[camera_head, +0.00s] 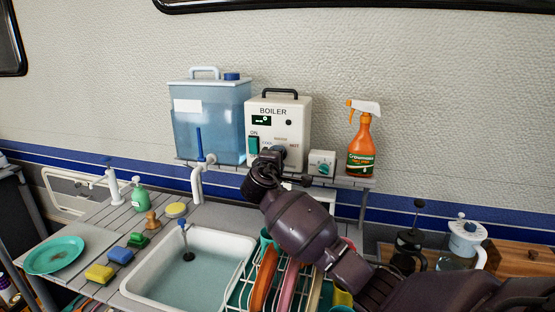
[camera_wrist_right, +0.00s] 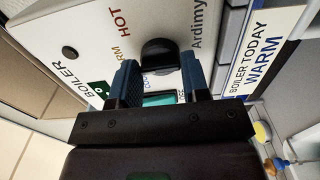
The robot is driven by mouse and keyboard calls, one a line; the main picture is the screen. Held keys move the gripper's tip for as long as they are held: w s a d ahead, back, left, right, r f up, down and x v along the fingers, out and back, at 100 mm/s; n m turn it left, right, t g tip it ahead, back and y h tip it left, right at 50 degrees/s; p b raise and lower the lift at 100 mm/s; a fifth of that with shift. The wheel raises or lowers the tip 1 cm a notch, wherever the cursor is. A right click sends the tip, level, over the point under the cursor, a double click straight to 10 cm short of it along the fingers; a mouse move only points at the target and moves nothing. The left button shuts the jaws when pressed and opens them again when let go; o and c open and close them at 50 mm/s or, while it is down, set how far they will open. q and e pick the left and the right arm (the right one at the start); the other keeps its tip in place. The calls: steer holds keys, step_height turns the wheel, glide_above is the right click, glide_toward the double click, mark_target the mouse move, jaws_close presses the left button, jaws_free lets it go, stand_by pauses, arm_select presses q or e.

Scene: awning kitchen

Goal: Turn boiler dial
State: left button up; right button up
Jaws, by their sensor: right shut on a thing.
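The white boiler (camera_head: 292,115) stands on a shelf against the wall, with a black handle on top, a small display and a green switch. Its dark dial (camera_wrist_right: 160,54) shows in the right wrist view, near the printed words HOT and WARM. I cannot tell which mark it points to. My right gripper (camera_wrist_right: 161,82) is shut on the dial, one blue finger at each side. In the head view the right gripper (camera_head: 272,157) covers the dial and the boiler's lower front. A sign reading BOILER TODAY WARM (camera_wrist_right: 263,52) is beside the boiler in the wrist view. My left gripper is not in view.
A blue water tank (camera_head: 212,125) stands left of the boiler. A small box with a teal knob (camera_head: 321,163) and an orange spray bottle (camera_head: 362,145) stand to its right. A sink (camera_head: 150,285) and a rack with dishes (camera_head: 282,285) are below.

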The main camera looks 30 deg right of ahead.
steer(key=shift+f, duration=0.15)
steer(key=o, duration=0.9)
steer(key=shift+a, duration=0.1)
steer(key=v, duration=1)
steer(key=shift+s+a, duration=0.2)
steer(key=shift+a, duration=0.05)
